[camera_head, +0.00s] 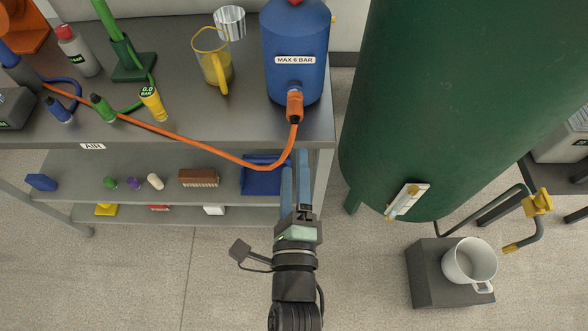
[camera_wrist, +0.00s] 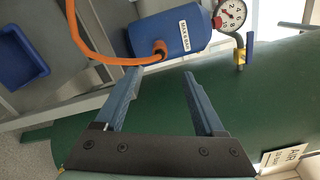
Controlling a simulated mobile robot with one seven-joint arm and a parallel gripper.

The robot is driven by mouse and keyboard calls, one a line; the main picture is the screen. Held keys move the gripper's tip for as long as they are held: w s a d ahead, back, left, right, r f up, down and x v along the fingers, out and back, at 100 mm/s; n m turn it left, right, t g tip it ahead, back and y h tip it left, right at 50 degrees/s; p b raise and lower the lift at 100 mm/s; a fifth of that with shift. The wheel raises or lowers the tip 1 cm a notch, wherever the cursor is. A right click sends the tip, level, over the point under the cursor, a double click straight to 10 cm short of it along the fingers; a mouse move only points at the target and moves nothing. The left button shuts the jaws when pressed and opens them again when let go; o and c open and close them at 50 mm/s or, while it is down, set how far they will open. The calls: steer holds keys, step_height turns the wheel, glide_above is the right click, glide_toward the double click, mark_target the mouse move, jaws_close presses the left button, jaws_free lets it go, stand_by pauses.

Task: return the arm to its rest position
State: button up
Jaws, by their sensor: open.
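My gripper (camera_head: 296,165) reaches forward past the front right corner of the grey table, with my arm extended from the bottom middle of the head view. Its two blue fingers are apart with nothing between them. They also show in the wrist view (camera_wrist: 161,75), spread and empty, with the blue tank (camera_wrist: 170,32) and the green vessel behind them. In the head view the fingertips appear just below the orange hose and right of the blue tray; the exact gap to them cannot be told.
The table (camera_head: 190,110) holds the blue tank (camera_head: 295,50), a yellow jug (camera_head: 213,62) and an orange hose (camera_head: 200,145). A blue tray (camera_head: 262,178) and a brush (camera_head: 199,178) sit on the shelf below. The large green vessel (camera_head: 440,90) stands right. A white mug (camera_head: 468,262) sits on a dark block (camera_head: 425,285).

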steer(key=shift+w+r, duration=0.1)
stand_by(0.3)
steer(key=w+r+n+t+y+p, duration=0.15)
steer(key=r+n, duration=0.25)
steer(key=r, duration=0.6)
steer(key=w+a+r+n+t+p, duration=0.1)
steer(key=w+r+n+p, duration=0.15)
steer(key=r, duration=0.75)
steer(key=w+r+n+t+p, duration=0.2)
steer(key=w+r+n, duration=0.15)
steer(key=r, duration=0.65)
steer(key=s+r+n+t+p, duration=0.2)
steer(key=s+r+n, duration=0.3)
steer(key=r, duration=1.1)
steer(key=s+d+r+n+t+h+p, duration=0.1)
steer(key=s+r+n+t+p, duration=0.2)
steer(key=r, duration=1.3)
steer(key=s+n, duration=0.2)
steer(key=n, duration=0.2)
steer(key=shift+r, duration=0.2)
steer(key=shift+f+h, duration=0.15)
steer(key=shift+h, duration=0.1)
